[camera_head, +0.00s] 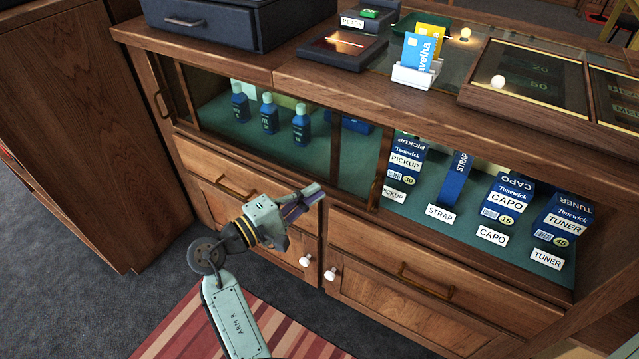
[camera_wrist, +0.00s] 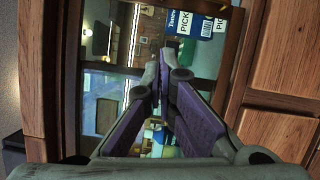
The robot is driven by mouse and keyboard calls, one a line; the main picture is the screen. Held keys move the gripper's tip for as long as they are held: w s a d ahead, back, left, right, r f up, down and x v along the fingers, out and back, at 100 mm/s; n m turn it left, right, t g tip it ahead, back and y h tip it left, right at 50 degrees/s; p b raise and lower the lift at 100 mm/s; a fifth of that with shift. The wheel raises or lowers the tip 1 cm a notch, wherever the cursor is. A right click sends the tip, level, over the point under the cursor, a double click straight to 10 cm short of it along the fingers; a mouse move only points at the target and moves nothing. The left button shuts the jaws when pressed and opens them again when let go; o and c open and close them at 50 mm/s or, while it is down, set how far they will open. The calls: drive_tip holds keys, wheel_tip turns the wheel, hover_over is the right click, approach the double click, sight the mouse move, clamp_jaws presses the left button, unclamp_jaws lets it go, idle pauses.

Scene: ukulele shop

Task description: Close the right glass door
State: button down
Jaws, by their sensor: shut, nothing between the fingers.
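The right glass door (camera_head: 380,165) is a wood-framed sliding panel on the counter's display case. Its dark right stile stands near the middle of the opening, and its glass appears to overlap the left part. The right part of the case is open to its contents. My gripper (camera_head: 314,193) is shut and empty, in front of the case's lower rail and left of that stile. The wrist view shows the closed fingers (camera_wrist: 166,62) pointing at reflective glass (camera_wrist: 110,58) in a wooden frame. Contact with the glass cannot be told.
Blue bottles (camera_head: 269,113) stand in the left part. Boxes marked pickup, capo (camera_head: 505,205) and tuner (camera_head: 563,222), with a strap, stand in the open right part. Drawers and cupboard doors with white knobs (camera_head: 331,274) lie below. A wooden cabinet (camera_head: 85,130) stands left.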

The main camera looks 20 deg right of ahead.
sight(371, 171)
drive_tip(key=p+x, duration=0.1)
drive_tip(key=x, duration=0.6)
drive_tip(key=shift+d+r+p, duration=0.1)
drive_tip(key=shift+d+p, duration=0.1)
drive_tip(key=shift+p, duration=0.15)
drive_tip(key=shift+s+d+r+p, duration=0.2)
drive_tip(key=shift+s+d+p, duration=0.45)
drive_tip(key=shift+s+d, duration=0.65)
drive_tip(key=shift+s, duration=0.2)
